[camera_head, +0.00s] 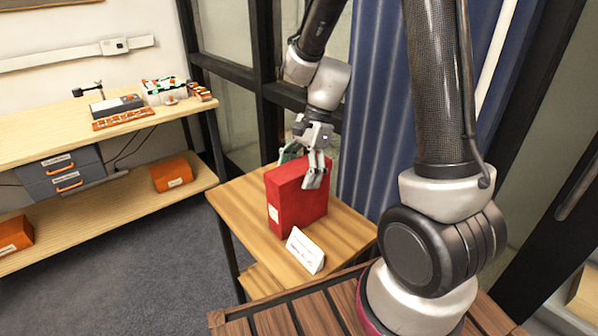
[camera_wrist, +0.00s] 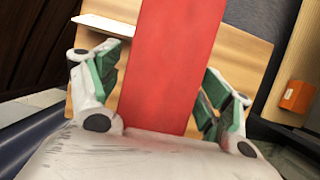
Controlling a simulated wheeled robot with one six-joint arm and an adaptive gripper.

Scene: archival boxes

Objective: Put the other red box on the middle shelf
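A red box (camera_head: 297,198) stands upright on a small wooden table (camera_head: 345,232). My gripper (camera_head: 304,163) is over the top of the box from above, with one finger on each side. In the wrist view the red box (camera_wrist: 172,60) lies between the two green-padded fingers (camera_wrist: 160,85). The lower part of the box is hidden in the wrist view. No middle shelf can be clearly made out.
A white label card (camera_head: 305,250) stands in front of the box. A blue curtain (camera_head: 375,130) hangs behind the small table.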

